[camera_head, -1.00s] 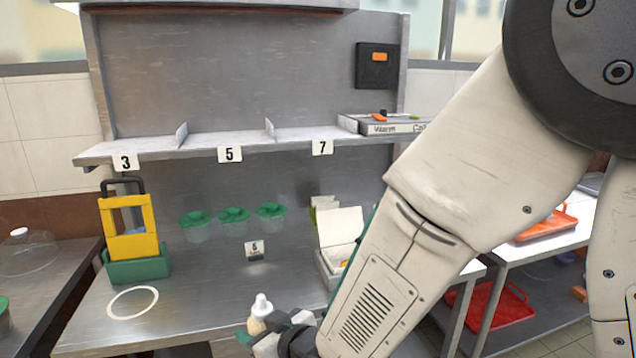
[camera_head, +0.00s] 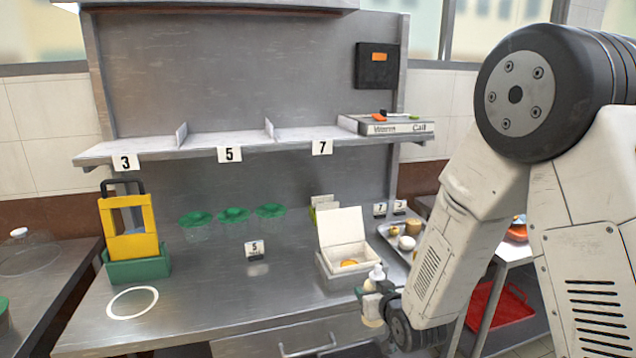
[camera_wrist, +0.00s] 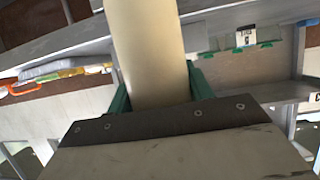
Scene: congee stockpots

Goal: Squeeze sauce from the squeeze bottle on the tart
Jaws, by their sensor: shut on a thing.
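A cream squeeze bottle (camera_head: 374,283) with a white cap stands roughly upright in my gripper (camera_head: 372,300) in the head view, just in front of the counter's edge. In the wrist view the bottle's pale body (camera_wrist: 148,50) rises between the green fingers of my gripper (camera_wrist: 160,92), which is shut on it. An open white box (camera_head: 346,257) stands on the counter behind and left of the bottle. A small orange-yellow item, probably the tart (camera_head: 349,263), lies in it and is partly hidden by the box's front wall.
A tray with small round items (camera_head: 408,243) lies right of the box. Green-lidded cups (camera_head: 235,216), a yellow and green carrier (camera_head: 131,238) and a white ring (camera_head: 133,302) are further left. The counter (camera_head: 220,300) is bare in the middle. A shelf (camera_head: 200,148) runs above.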

